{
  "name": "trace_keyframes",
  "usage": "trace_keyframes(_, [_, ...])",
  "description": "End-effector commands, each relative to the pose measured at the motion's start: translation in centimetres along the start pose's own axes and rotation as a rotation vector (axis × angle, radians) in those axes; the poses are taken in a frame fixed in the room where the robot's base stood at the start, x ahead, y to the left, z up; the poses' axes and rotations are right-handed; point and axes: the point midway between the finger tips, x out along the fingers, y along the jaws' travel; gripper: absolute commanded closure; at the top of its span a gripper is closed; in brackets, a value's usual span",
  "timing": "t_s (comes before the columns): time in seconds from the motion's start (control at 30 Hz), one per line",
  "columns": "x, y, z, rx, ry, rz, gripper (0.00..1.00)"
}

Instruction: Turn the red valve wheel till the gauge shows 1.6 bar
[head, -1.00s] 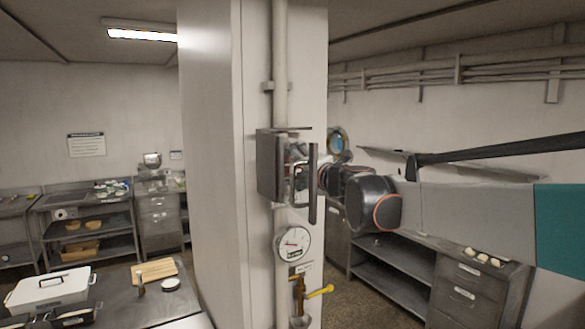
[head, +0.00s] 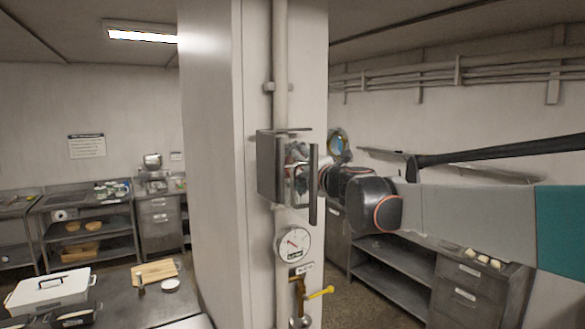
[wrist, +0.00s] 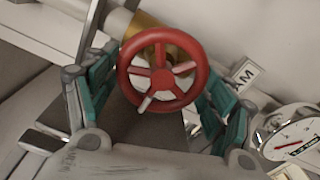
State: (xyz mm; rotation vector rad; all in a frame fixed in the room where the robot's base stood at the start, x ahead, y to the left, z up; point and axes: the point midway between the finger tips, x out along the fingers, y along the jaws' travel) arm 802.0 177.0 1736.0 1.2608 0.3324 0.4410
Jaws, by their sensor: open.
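The red valve wheel (wrist: 163,80) faces the wrist camera, mounted on a brass fitting on a pipe. My gripper (wrist: 158,88) is open, with teal-padded fingers on the left and right sides of the wheel. I cannot tell whether they touch the rim. In the head view my gripper (head: 303,172) is at the pillar beside a grey plate, and the wheel is mostly hidden there. The round white gauge (head: 292,244) hangs below on the pillar, its red needle pointing to the upper left. It also shows in the wrist view (wrist: 290,135); its figures are too small to read.
The grey guard box (head: 268,167) and an upright dark bar (head: 313,185) are close around my gripper. A yellow lever (head: 320,292) sticks out below the gauge. A counter (head: 120,305) with a white container is at lower left.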

Motion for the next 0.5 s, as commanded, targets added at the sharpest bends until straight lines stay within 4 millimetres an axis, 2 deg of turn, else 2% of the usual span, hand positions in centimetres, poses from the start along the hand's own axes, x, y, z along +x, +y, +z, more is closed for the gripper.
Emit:
trace_keyframes(0.13, [-0.8, 0.0, 0.1, 0.000, -0.001, 0.000, 0.24])
trace_keyframes(0.23, [-2.1, 0.0, 0.1, 0.000, -0.002, -0.001, 0.24])
trace_keyframes(0.5, [-7.4, 0.0, 0.1, 0.000, -0.002, -0.001, 0.24])
